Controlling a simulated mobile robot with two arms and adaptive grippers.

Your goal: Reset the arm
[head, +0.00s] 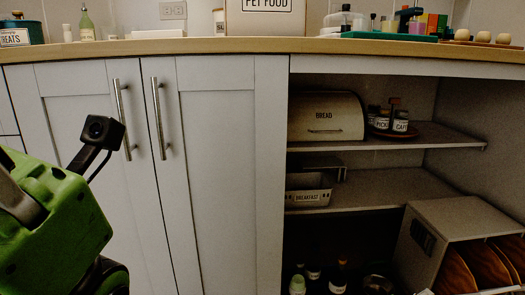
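In the head view, part of my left arm shows at the lower left, a green link with a small black camera on a bracket. The fingers of my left gripper are not visible. My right arm and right gripper are out of the frame. No object is seen held.
A white cabinet (220,170) with two closed doors and bar handles stands ahead. A wooden countertop (260,46) above it bears several items. Open shelves to the right hold a bread box (325,117), a breakfast bin (308,197), jars (401,121) and a white crate (440,215).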

